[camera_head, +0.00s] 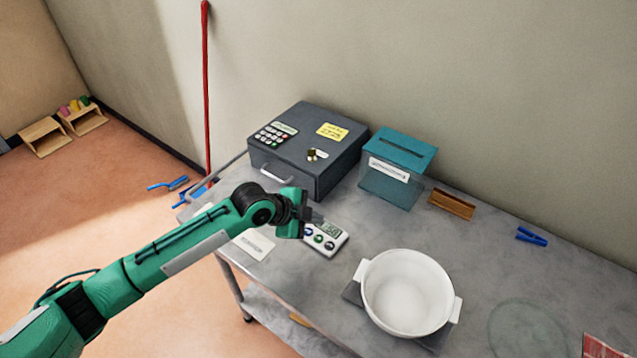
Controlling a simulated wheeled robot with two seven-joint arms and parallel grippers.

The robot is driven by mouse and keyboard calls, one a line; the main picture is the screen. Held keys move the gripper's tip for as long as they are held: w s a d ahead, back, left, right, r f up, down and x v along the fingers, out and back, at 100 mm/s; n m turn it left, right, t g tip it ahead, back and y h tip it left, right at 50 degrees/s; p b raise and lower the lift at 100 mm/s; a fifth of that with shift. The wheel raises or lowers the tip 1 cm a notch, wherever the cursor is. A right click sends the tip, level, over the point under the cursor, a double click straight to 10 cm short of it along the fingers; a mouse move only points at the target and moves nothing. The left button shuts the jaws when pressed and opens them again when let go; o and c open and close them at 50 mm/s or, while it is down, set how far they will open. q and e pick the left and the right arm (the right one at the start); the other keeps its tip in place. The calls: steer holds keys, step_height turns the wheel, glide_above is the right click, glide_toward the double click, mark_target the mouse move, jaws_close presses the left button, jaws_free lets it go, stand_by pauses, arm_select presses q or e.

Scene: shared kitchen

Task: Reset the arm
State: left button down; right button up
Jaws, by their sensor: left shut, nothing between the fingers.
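My left arm (180,247) is green and black and reaches in from the lower left over the near left edge of the grey table. My left gripper (314,217) is at its end, shut and empty. It is just above or beside a white timer (325,240) with a small display and buttons; I cannot tell whether they touch. My right gripper is not in view.
A dark safe box (300,150), a teal slotted box (395,165) and a brown holder (451,204) stand at the back. A white pot (408,293) stands in front. A blue clip (531,236) lies right. The table (480,260) is bare between them.

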arm_select(q)
steer(key=shift+s, duration=0.1)
steer(key=s+n, duration=0.2)
steer(key=s, duration=0.2)
steer(key=s+f+n, duration=0.1)
steer(key=s+n, duration=0.1)
steer(key=s, duration=0.1)
steer(key=s+f+n, duration=0.1)
steer(key=s+n, duration=0.1)
steer(key=s, duration=0.2)
steer(key=shift+s+a+f+y, duration=0.1)
steer(key=shift+s+a+y, duration=0.2)
steer(key=shift+a+y, duration=0.1)
steer(key=s+a+f+n+g+y, duration=0.15)
steer(key=s+a+n+y, duration=0.25)
steer(key=s+a+n, duration=0.5)
steer(key=s+a+f+n+y, duration=0.2)
steer(key=s+a+n+y, duration=0.15)
steer(key=s+a, duration=0.8)
step_height(320, 180, down, 31)
steer(key=s+a+f+g, duration=0.1)
steer(key=s+a+f, duration=0.1)
steer(key=s+f, duration=0.7)
steer(key=s+a+f+g, duration=0.1)
steer(key=s+a+f, duration=0.1)
steer(key=s+f, duration=0.7)
steer(key=shift+s+f, duration=0.4)
steer(key=shift+f, duration=0.2)
